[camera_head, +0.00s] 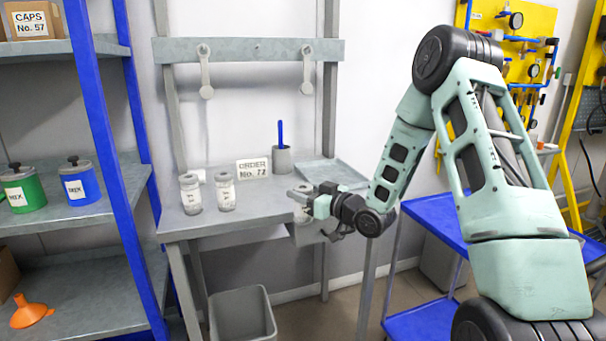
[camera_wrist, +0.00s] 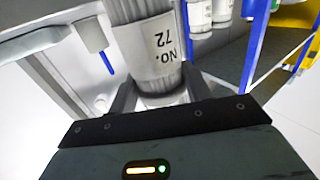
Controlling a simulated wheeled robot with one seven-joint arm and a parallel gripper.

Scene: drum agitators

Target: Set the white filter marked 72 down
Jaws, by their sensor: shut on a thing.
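My gripper (camera_head: 303,196) is shut on the white filter marked 72 (camera_wrist: 155,45), near the bench's right front edge. In the wrist view the filter, labelled "NO. 72", stands between my two fingers (camera_wrist: 160,88). In the head view the filter (camera_head: 301,214) is mostly hidden by the gripper, and I cannot tell whether it touches the bench. The grey workbench (camera_head: 245,213) carries two similar white filters, one at left (camera_head: 190,194) and one beside it (camera_head: 225,191).
A grey cup (camera_head: 282,161) with a blue stick stands at the back of the bench, and a shallow grey tray (camera_head: 338,176) lies at the right. A grey bin (camera_head: 242,316) stands below. A blue cart (camera_head: 437,217) is at right, shelves with cans at left. The bench's front middle is clear.

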